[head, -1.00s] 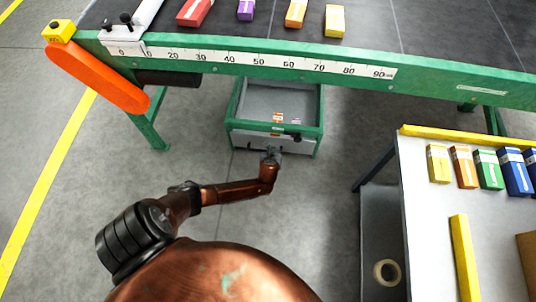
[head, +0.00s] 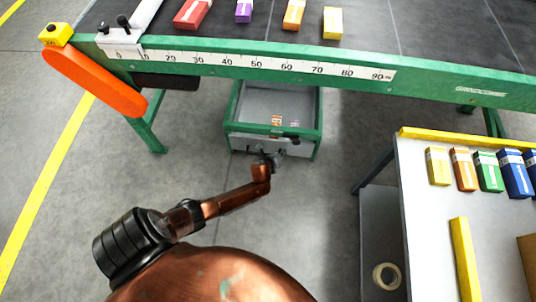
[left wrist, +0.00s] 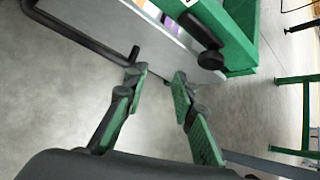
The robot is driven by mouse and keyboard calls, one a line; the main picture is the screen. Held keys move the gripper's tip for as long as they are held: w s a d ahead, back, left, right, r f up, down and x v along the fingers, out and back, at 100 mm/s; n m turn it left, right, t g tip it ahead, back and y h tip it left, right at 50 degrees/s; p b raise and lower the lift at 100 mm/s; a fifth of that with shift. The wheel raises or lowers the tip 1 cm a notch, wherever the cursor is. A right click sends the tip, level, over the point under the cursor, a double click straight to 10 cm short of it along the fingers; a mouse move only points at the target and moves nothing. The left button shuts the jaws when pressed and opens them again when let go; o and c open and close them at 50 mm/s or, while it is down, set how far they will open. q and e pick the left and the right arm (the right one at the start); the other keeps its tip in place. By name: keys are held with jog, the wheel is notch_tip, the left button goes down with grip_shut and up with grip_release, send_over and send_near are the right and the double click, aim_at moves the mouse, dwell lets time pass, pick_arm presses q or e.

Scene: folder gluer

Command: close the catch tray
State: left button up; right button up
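The catch tray (head: 318,125) is a green-framed, grey box under the conveyor, standing out in front of it in the head view. Its pale front panel carries a dark bar handle and a black knob; the handle (left wrist: 88,38) and knob (left wrist: 210,59) show in the left wrist view. My left gripper (head: 268,159) is at the tray's front. In the left wrist view my left gripper (left wrist: 158,80) has its green-padded fingers apart with only floor between them, just short of the front panel. Contact cannot be told. My right gripper is not in view.
The conveyor (head: 420,45) above bears several coloured cartons and has a green ruled rail. Small orange and purple pieces are in the tray. A white table (head: 425,230) with several cartons and a yellow bar stands at the right. Floor around the tray is clear.

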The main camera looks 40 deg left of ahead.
pick_arm(q)
jog(key=f+n+b, duration=0.1)
jog(key=f, duration=0.1)
jog(key=a+f+n+t+b, duration=0.1)
jog(key=f, duration=0.1)
jog(key=a+f+n+t+h+b, duration=0.1)
jog(key=f, duration=0.1)
jog(key=shift+w+f+n, duration=0.15)
jog(key=shift+w+n, duration=0.15)
jog(key=s+a+f+n+t+y+b, duration=0.2)
jog(key=s+a+f+n+t+b, duration=0.25)
jog(key=s+a+n+b, duration=0.35)
jog(key=shift+m, duration=0.3)
jog(key=shift+d+f+b+x, duration=0.1)
jog(key=shift+d+b+x, duration=0.1)
jog(key=shift+x, duration=0.85)
jog(key=shift+d+f+b+x, duration=0.1)
jog(key=shift+b+x, duration=0.1)
jog(key=shift+x, duration=0.85)
jog(key=shift+d+f+b+x, duration=0.1)
jog(key=shift+f+b+x, duration=0.1)
jog(key=shift+x, duration=0.85)
jog(key=shift+w, duration=0.1)
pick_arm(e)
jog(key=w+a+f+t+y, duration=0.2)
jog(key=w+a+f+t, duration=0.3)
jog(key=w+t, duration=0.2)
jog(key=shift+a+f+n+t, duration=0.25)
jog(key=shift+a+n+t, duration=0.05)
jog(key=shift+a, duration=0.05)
